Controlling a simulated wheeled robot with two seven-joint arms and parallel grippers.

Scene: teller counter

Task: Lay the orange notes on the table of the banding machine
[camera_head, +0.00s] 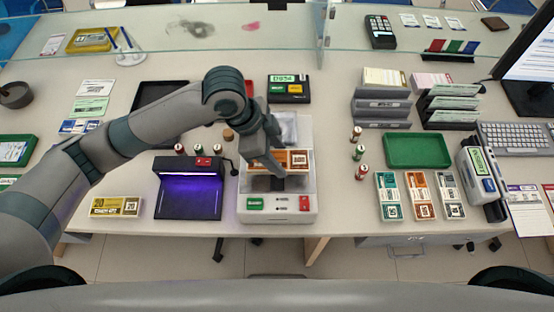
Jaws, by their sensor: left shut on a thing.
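The orange notes (298,158) are a brick of orange and white paper at the banding machine (278,216), a pale box with a green and a red button on its front. My left gripper (276,172) reaches down from above and is shut on the orange notes, over the machine's table. The fingers and wrist hide part of the notes. I cannot tell whether the notes touch the machine's table. My right gripper is not in view.
A black device with a purple-lit slot (190,185) stands left of the machine, with a yellow note bundle (115,207) beyond it. Right are small rolls (361,172), a green tray (417,150), several banded stacks (421,196) and a counting machine (481,180). A glass screen runs behind.

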